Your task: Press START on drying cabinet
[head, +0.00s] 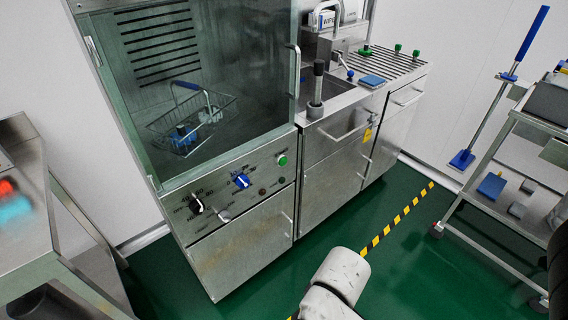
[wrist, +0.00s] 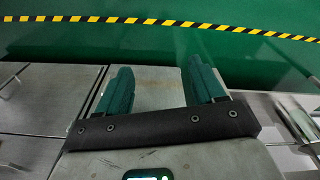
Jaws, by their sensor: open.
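The drying cabinet (head: 235,262) stands left of centre in the head view, with its glass door (head: 235,110) shut. A wire basket (head: 190,122) with blue items sits behind the glass. The control panel below the door bears a green button (head: 282,160), a blue knob (head: 241,181) and a black knob (head: 196,205). The lettering is too small to read. My gripper (wrist: 153,80) shows in the wrist view, with its two green fingers apart and nothing between them. It is over steel surfaces and the green floor. In the head view my gripper is not visible, only part of my arm.
A steel sink counter (head: 335,97) adjoins the cabinet on the right. A steel table (head: 40,220) stands at the left. A trolley (head: 515,200) and a blue-handled squeegee (head: 500,90) are at the right. Yellow-black tape (head: 400,218) crosses the clear green floor.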

